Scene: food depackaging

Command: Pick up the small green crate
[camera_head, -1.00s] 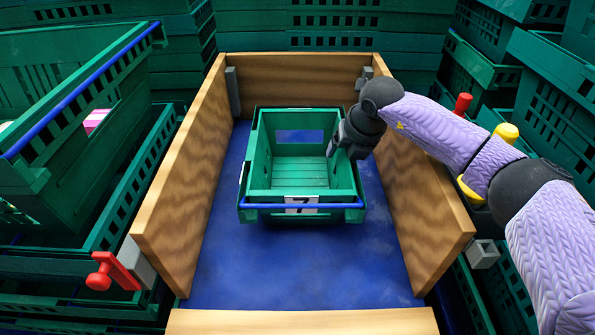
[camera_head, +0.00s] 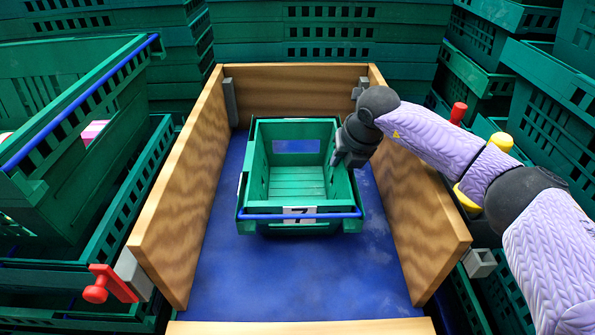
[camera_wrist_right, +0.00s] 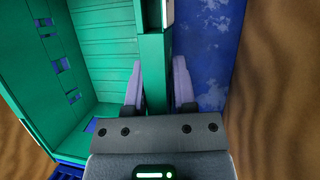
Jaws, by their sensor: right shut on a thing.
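The small green crate (camera_head: 258,189) is in the middle of the head view, inside a wooden-walled box with a blue floor. It is empty, with a blue bar and a "7" label on its near side. My right gripper (camera_head: 345,160) is at the crate's right wall. In the right wrist view, the two fingers of the right gripper (camera_wrist_right: 158,88) stand on either side of the crate's wall (camera_wrist_right: 153,60), shut on it. Whether the crate touches the floor is hard to tell. My left gripper is not in view.
Wooden walls (camera_head: 185,195) enclose the blue floor (camera_head: 290,275), which is bare in front of the crate. A larger green crate (camera_head: 30,200) with a blue bar stands at left. Stacked green crates (camera_head: 325,50) fill the back and right. A red knob (camera_head: 95,292) sticks out at lower left.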

